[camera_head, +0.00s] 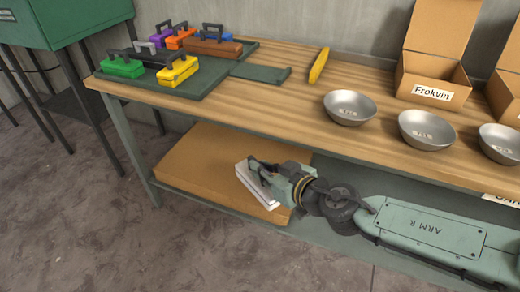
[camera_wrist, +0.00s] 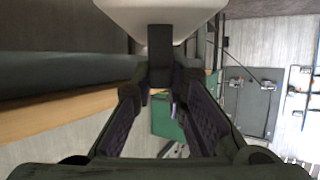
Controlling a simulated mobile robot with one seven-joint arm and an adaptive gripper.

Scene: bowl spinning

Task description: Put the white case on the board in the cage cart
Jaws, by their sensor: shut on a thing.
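The white case (camera_head: 252,186) is in front of the table's lower shelf in the head view, tilted and partly hidden by my gripper (camera_head: 262,172). In the wrist view a white body (camera_wrist: 190,12) fills the top edge, and its dark handle (camera_wrist: 160,45) lies between the fingers of my gripper (camera_wrist: 160,75). My gripper is shut on the case by this handle. A dark green board (camera_head: 205,86) with several coloured toolboxes lies on the table's left end. I cannot make out a cage cart for certain in either view.
The wooden table (camera_head: 290,85) also bears a yellow banana-like thing (camera_head: 319,65), metal bowls (camera_head: 350,107) and labelled cardboard bins (camera_head: 432,80). A brown sheet or box (camera_head: 200,160) lies on the lower shelf. A green cabinet (camera_head: 80,18) stands at left. The floor in front is clear.

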